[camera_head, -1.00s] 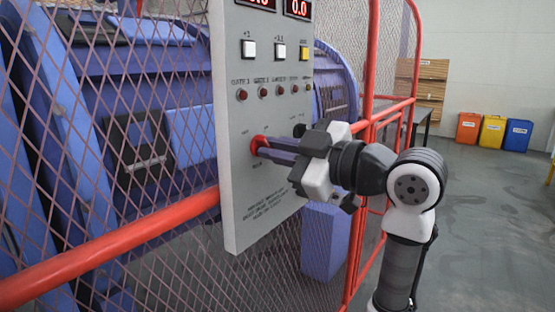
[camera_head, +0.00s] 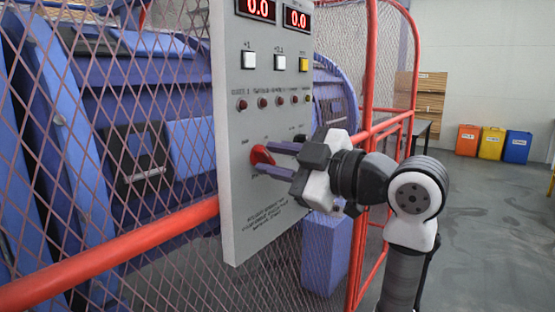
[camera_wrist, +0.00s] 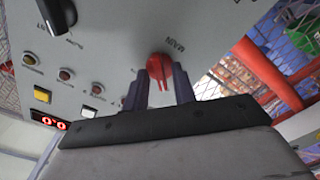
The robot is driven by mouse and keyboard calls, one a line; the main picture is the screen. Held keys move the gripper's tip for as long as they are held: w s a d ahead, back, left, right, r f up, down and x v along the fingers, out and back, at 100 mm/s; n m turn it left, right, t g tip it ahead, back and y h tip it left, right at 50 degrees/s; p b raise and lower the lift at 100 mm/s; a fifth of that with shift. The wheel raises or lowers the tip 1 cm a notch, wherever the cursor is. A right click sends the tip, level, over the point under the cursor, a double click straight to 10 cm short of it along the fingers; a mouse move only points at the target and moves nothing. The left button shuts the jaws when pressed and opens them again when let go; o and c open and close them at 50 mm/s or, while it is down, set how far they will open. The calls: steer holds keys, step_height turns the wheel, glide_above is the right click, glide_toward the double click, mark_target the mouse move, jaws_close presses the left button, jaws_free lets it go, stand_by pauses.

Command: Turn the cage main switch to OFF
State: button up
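The red rotary switch (camera_head: 261,157) is on the lower part of the grey control panel (camera_head: 240,215). It also shows in the wrist view (camera_wrist: 160,64), where its grip points down between my fingers beside a label that seems to read "MAIN". My gripper (camera_head: 265,158) has its two purple fingers spread, one above and one below the switch in the head view. In the wrist view the fingers (camera_wrist: 166,75) flank the grip, with a gap visible between them. The switch's position marks are too small to read in the head view.
A black knob (camera_wrist: 57,14) is beside the red switch on the panel. Buttons, several dark red lamps and two displays (camera_head: 262,9) reading 0.0 are above. Wire mesh with a red rail (camera_head: 120,250) surrounds the panel. Open floor and coloured bins (camera_head: 492,143) are at the right.

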steer(key=shift+o, duration=0.2)
steer(key=b+v, duration=0.1)
steer(key=v, duration=1.3)
